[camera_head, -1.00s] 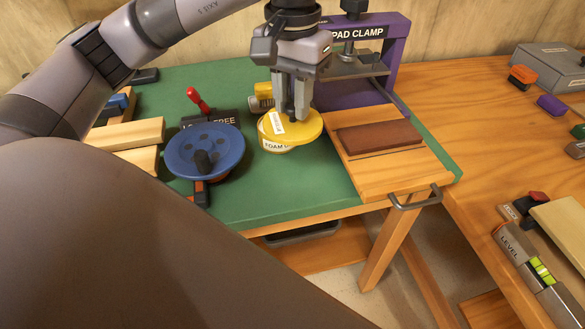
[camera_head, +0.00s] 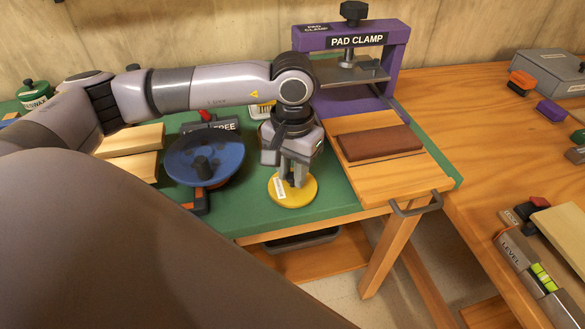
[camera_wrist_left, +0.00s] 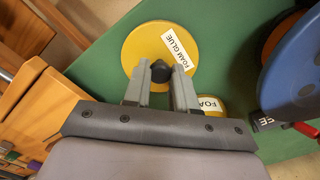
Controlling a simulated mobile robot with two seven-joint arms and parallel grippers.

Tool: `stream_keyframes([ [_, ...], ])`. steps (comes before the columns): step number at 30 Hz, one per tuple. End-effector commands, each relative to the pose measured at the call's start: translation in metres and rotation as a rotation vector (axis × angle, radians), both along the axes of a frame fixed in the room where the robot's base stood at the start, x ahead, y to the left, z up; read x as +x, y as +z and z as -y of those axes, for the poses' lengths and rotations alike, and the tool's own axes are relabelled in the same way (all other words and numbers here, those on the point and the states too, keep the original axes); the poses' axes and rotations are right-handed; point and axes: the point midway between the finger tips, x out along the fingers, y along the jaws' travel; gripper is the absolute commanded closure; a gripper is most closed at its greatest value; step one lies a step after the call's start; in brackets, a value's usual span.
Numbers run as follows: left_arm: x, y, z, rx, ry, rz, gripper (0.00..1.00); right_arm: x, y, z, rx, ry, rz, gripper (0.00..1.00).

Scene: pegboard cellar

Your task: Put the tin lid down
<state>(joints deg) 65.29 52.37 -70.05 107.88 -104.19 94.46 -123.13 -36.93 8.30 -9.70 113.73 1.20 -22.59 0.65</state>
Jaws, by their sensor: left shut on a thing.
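The tin lid is a round yellow disc (camera_head: 300,197) with a white label and a black knob. It is at the front of the green mat (camera_head: 250,222), and I cannot tell whether it touches the mat. My left gripper (camera_head: 293,178) points down from above and is shut on the lid's knob. In the left wrist view the lid (camera_wrist_left: 140,65) reads FOAM GLUE and the fingers (camera_wrist_left: 160,78) meet at the knob. The yellow tin (camera_wrist_left: 210,106) shows partly beside the fingers there; in the head view my gripper hides it. My right gripper is out of view.
A blue round disc (camera_head: 220,155) stands close left of the lid. A wooden board (camera_head: 385,180) with a brown block (camera_head: 380,143) lies to the right, before the purple pad clamp (camera_head: 395,55). The mat's front edge is just in front of the lid.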

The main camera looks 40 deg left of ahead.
Motion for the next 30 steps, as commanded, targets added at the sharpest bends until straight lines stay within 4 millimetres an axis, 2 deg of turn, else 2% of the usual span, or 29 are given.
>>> stream_keyframes([
  [7, 0.000, -0.004, 0.000, -0.001, 0.000, 0.000, 1.00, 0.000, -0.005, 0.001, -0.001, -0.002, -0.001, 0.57],
  [8, 0.000, -0.004, 0.000, -0.001, 0.000, 0.000, 0.71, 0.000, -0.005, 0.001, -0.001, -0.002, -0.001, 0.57],
  [10, 0.000, -0.002, 0.000, -0.001, 0.000, 0.000, 0.49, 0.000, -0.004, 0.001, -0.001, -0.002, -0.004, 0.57],
  [19, 0.000, -0.001, 0.000, -0.001, 0.000, 0.000, 0.49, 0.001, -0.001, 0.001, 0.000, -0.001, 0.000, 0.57],
  [23, 0.000, 0.005, 0.000, -0.001, 0.000, 0.001, 0.49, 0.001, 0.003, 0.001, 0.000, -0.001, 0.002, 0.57],
  [26, 0.001, 0.021, 0.000, -0.002, 0.000, 0.004, 0.49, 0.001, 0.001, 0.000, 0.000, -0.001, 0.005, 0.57],
  [30, 0.001, 0.053, 0.001, -0.003, -0.001, 0.005, 0.49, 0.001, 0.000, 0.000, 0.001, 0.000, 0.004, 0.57],
])
